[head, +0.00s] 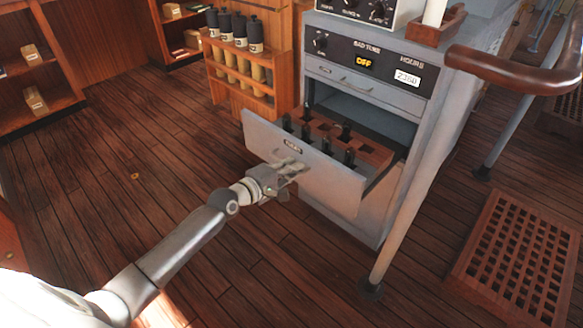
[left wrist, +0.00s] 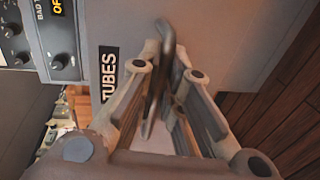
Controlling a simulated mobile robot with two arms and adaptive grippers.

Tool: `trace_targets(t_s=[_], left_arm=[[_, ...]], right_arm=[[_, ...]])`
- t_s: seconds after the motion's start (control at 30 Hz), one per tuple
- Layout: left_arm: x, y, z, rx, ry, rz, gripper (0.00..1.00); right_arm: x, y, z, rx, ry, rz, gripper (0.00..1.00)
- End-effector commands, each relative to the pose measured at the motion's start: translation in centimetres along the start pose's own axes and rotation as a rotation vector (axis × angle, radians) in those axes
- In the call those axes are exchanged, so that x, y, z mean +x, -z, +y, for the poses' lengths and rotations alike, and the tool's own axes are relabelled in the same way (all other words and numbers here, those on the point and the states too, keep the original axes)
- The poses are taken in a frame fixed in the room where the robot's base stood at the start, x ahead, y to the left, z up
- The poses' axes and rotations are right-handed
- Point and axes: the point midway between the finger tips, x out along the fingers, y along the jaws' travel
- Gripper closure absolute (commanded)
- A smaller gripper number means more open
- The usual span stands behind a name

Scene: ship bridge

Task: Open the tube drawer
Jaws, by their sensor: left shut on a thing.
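The tube drawer (head: 330,190) is a grey metal drawer in the grey cabinet (head: 385,105), and it is pulled well out. Inside it a reddish-brown rack (head: 375,152) holds several dark tubes (head: 349,157). My left gripper (head: 293,170) is at the drawer's front face. In the left wrist view its fingers (left wrist: 165,75) are shut on the curved metal handle (left wrist: 165,38), beside the black TUBES label (left wrist: 108,72). The fingers hide part of the handle. My right gripper is in neither view.
A shut shallow drawer (head: 352,82) lies above the open one. A wooden rack (head: 240,80) with dark-capped cylinders stands behind left. A grey post (head: 400,220) with a brown handrail (head: 510,72) stands close on the right. A wooden grating (head: 515,258) lies beyond it. The plank floor (head: 130,150) at left is clear.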

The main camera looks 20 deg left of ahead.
Motion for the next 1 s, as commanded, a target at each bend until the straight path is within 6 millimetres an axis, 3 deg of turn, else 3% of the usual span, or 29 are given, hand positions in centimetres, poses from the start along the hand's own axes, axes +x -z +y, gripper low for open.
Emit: trace_targets(t_s=[0.07,0.1,0.17,0.57,1.0], left_arm=[[-0.1,-0.2,-0.6,-0.001,0.012,-0.004,1.0],[-0.1,-0.2,-0.6,-0.001,0.013,-0.005,0.91],[-0.1,-0.2,-0.6,-0.001,0.013,-0.005,0.83],[-0.6,-0.1,-0.4,-0.001,0.007,-0.001,0.82],[-8.1,-0.1,-0.5,0.001,0.012,-0.002,0.82]], right_arm=[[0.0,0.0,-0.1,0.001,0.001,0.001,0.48],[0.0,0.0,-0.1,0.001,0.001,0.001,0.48],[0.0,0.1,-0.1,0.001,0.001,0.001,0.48],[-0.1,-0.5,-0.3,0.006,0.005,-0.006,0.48],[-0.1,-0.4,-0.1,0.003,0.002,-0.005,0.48]])
